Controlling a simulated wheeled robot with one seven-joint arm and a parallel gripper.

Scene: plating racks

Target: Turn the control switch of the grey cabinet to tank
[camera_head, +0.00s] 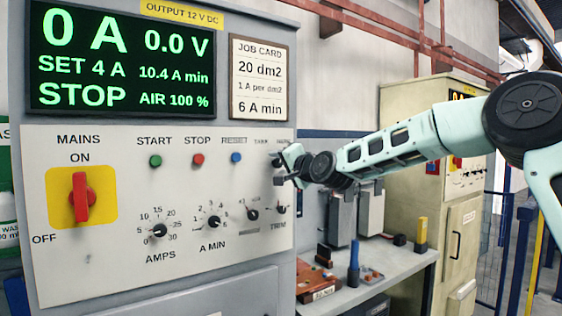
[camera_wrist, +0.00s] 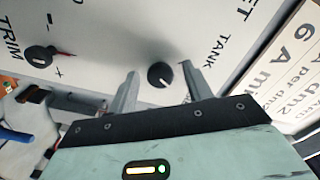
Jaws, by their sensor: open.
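The grey cabinet (camera_head: 120,250) fills the left of the head view. In the wrist view a small black knob (camera_wrist: 160,75) sits on its pale panel, with the word TANK printed to its upper right. A short light pointer mark on the knob seems to face down and right, but it is small. My gripper (camera_wrist: 159,69) is open, with one finger on each side of the knob; I cannot tell whether either finger touches it. In the head view my gripper (camera_head: 279,166) is at the panel's right edge and hides the knob.
The TRIM knob (camera_wrist: 40,56) is left of my fingers in the wrist view. The red mains switch (camera_head: 82,197) and green start button (camera_head: 155,161) are further left on the panel. A bench (camera_head: 385,272) with small parts stands right of the cabinet, below my arm.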

